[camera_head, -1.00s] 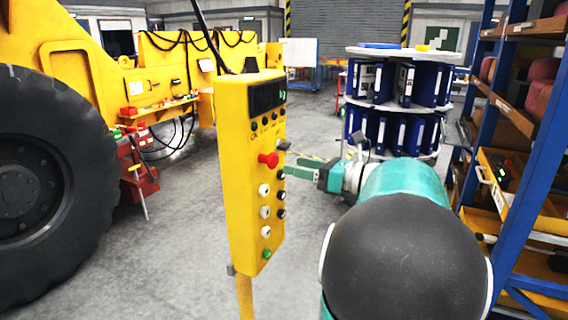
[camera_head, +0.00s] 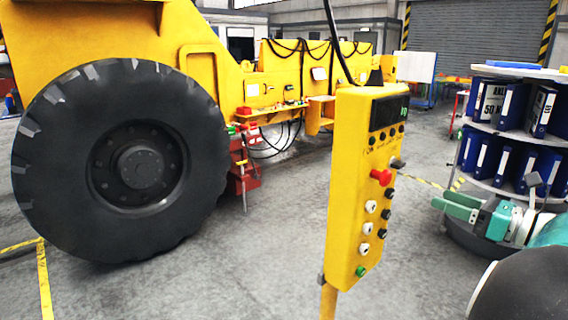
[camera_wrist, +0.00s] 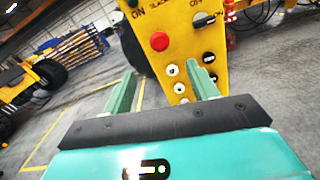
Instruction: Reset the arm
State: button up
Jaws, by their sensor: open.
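My gripper (camera_head: 460,207) is at the right in the head view, to the right of the yellow control panel (camera_head: 350,200) and apart from it in the picture. In the wrist view my gripper (camera_wrist: 162,92) shows two green fingers spread open with nothing between them. The panel (camera_wrist: 170,20) stands beyond the fingertips there, tilted in the picture. It carries a red button (camera_head: 381,177), white and black knobs, a green button (camera_head: 361,271) and a dark display (camera_head: 388,111). My arm enters from the lower right, partly cut off by the frame.
A large yellow vehicle with a black wheel (camera_head: 125,165) fills the left. A round rack (camera_head: 490,130) of blue binders stands behind my gripper. Grey floor (camera_head: 240,275) is clear between wheel and panel. Yellow floor tape (camera_head: 44,280) lies at the left.

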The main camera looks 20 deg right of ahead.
jog(key=w+a+f+n+g, duration=0.2)
jog(key=a+f+n+g, duration=0.15)
jog(key=a, duration=0.45)
jog(key=w+a+f+n+g+y, duration=0.1)
jog(key=a+f+n+g, duration=0.15)
jog(key=a+n, duration=0.4)
jog(key=w+a+f+n+g, duration=0.2)
jog(key=a+g, duration=0.1)
jog(key=a, duration=0.6)
jog(key=s+a+f+n+g+h, duration=0.1)
jog(key=s+a+f+n+h, duration=0.2)
jog(key=a+n, duration=0.3)
jog(key=s+a+f+n+g+h, duration=0.1)
jog(key=s+a+f+n+h, duration=0.3)
jog(key=n, duration=1.1)
jog(key=a, duration=0.3)
jog(key=shift+s+f+n, duration=0.15)
jog(key=shift+s+n, duration=0.15)
jog(key=shift+n, duration=0.1)
